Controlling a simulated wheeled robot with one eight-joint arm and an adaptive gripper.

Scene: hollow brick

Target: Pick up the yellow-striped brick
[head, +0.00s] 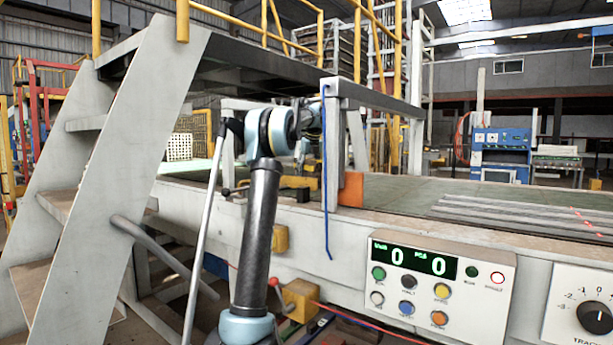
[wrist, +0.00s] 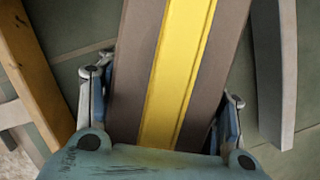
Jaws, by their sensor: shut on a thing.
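The yellow-striped brick (wrist: 180,65) fills the middle of the wrist view. It is dark brown with a broad yellow stripe along its length, and it runs out of the top of the picture. My gripper (wrist: 163,105) is shut on it, with one finger on each long side. The brick's near end is hidden by my gripper's palm, and its far end is out of view. In the head view my arm reaches over the long machine table (head: 400,197). My gripper and the held brick cannot be made out clearly there, behind my arm and the metal frame.
A grey metal frame (head: 333,140) with an orange block (head: 351,189) at its foot stands beside my arm. A control panel (head: 437,280) is on the machine's front. Steep stairs (head: 110,180) stand at left. In the wrist view, a wooden beam (wrist: 35,75) lies at left.

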